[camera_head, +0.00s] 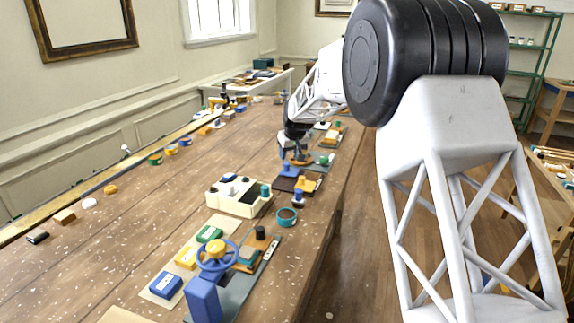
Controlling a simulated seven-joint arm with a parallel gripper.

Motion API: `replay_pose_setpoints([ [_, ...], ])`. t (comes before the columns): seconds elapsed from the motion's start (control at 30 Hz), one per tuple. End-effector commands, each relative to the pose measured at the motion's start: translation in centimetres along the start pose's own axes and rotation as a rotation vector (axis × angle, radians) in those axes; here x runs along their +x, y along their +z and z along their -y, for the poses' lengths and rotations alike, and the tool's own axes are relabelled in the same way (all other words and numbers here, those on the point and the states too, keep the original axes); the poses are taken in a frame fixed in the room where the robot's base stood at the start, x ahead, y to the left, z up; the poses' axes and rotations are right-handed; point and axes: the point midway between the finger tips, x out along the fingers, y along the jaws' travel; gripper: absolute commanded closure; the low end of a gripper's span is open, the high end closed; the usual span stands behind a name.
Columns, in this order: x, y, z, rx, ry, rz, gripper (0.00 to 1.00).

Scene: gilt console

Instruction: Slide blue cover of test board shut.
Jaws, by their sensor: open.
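My gripper (301,158) is far down the long wooden table, pointing down, with its jaws open. It is small in this view, and the arm partly hides what lies behind it. Just below it in the picture is a small board with a dark base (286,184), carrying a blue part (290,170) and yellow parts. The blue part may be the blue cover, but I cannot tell for sure. I cannot tell whether my gripper touches it or how far the cover is open.
A cream box (238,197) and a teal cup (286,217) stand nearer on the table (140,220). Closer still is a grey board with a blue handwheel (216,256). Small items line the left edge. The table's middle left is mostly clear; its right edge drops to the floor.

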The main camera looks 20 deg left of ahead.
Motion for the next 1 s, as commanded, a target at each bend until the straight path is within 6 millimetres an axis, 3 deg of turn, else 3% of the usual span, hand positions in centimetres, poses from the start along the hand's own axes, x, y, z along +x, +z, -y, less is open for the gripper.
replay_pose_setpoints([
  [0.5,5.6,0.0,0.0,0.0,0.0,0.0,0.5],
  [1.0,6.5,0.0,0.0,0.0,0.0,0.0,0.5],
])
